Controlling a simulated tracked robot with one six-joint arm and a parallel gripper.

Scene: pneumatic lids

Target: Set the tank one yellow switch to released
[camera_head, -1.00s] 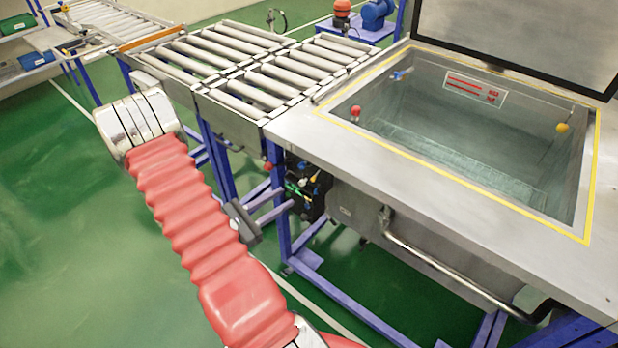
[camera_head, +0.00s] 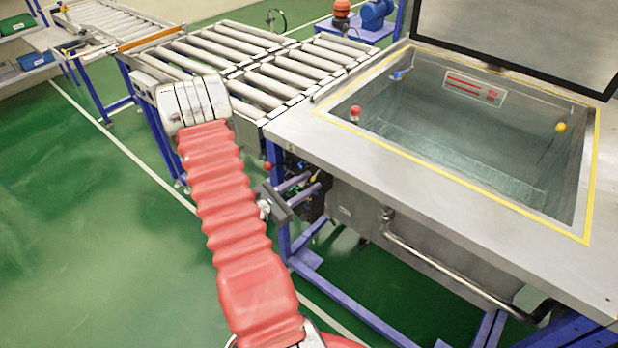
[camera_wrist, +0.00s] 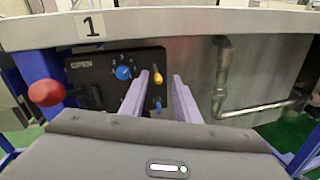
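Tank one's black control panel (camera_wrist: 85,92) shows in the wrist view below a plate marked 1. The yellow switch (camera_wrist: 158,77) is a small knob on the panel's upper right. My gripper (camera_wrist: 160,80) is open, with one finger on each side of the yellow switch in the picture. I cannot tell whether the fingers touch it. In the head view my gripper (camera_head: 311,182) reaches to the panel (camera_head: 316,205) under the tank's left corner, and its fingers partly hide the panel there.
A blue dial (camera_wrist: 123,72) sits left of the yellow switch, and a small blue valve (camera_wrist: 158,103) below it. A red ball knob (camera_wrist: 46,92) stands out at the left. A bent pipe handle (camera_wrist: 222,85) is at the right. The tank (camera_head: 450,175) has its lid raised.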

